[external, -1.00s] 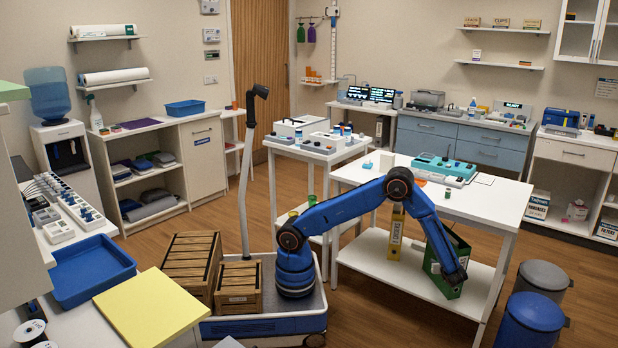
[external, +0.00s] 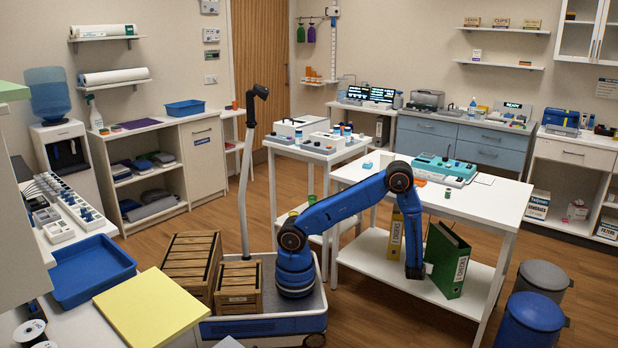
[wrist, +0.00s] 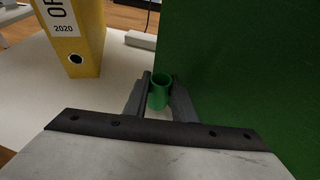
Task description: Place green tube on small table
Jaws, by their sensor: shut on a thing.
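The green tube (wrist: 158,94) stands between the two fingertips of my gripper (wrist: 158,98) in the wrist view, with its open rim facing up. The fingers press on it from both sides. In the external view my gripper (external: 414,274) is low over the lower shelf of the white worktable, left of a green binder. The tube cannot be made out there. A smaller white table (external: 326,157) stands left of the worktable, with boxes and small containers on its top; I take it as the small table.
The green binder (external: 462,262) stands close to the right of my gripper, and it fills the right of the wrist view (wrist: 245,65). A yellow binder (external: 396,236) stands behind on the same shelf (external: 365,250). The worktable top (external: 475,205) lies above, with clear room at its front.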

